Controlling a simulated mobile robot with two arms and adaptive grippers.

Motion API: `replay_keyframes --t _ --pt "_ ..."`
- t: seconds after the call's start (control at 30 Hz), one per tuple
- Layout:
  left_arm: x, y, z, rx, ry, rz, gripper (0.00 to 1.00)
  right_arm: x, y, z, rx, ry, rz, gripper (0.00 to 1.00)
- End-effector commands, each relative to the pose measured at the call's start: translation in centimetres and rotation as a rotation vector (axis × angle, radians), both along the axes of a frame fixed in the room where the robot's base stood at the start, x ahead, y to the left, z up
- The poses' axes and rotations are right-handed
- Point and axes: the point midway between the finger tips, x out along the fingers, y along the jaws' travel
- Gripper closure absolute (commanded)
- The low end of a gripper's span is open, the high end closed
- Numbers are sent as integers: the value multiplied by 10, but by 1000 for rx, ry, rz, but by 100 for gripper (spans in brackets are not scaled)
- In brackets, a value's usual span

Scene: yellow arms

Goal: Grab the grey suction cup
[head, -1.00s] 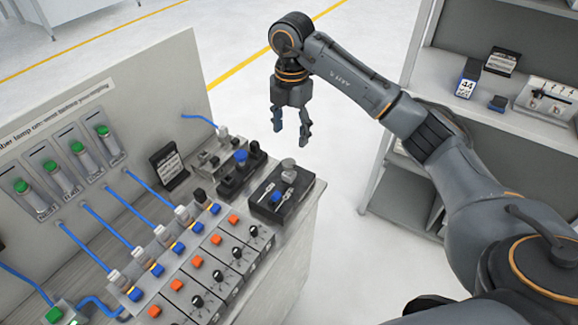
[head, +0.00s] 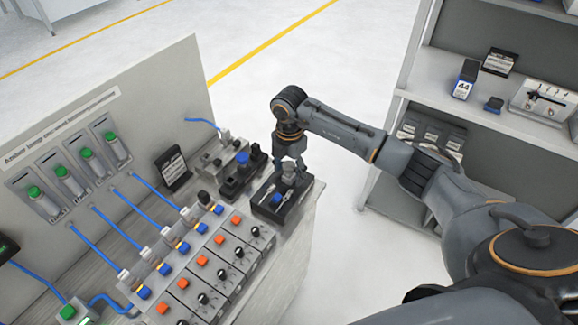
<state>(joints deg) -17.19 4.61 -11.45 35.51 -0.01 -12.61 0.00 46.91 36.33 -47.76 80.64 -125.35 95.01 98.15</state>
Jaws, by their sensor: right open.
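The grey suction cup (head: 289,174) appears to be the small grey rounded piece standing on the black box (head: 268,207) at the right end of the bench. My right gripper (head: 290,163) points down just above and around the top of this piece. Its fingers are apart, one on each side of it. I cannot tell whether they touch it, and the gripper partly hides its top. My left gripper does not show.
A row of grey boxes with orange buttons and black knobs (head: 221,252) lines the bench front. A black holder with a blue knob (head: 241,160) and a small black sign (head: 172,167) stand close by. A shelf (head: 480,118) stands at the right.

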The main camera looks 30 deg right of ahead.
Motion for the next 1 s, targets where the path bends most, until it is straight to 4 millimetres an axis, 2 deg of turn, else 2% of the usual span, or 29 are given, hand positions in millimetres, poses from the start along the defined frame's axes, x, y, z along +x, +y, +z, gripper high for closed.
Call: replay_keyframes --t 0.17,0.4,0.8,1.0 --pt "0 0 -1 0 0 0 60 0 0 -1 0 0 0 39" --pt "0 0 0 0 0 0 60 0 0 0 0 0 0 85" --pt "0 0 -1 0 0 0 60 0 0 1 0 -1 0 87" --pt "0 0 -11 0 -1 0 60 1 0 12 0 -5 0 87"
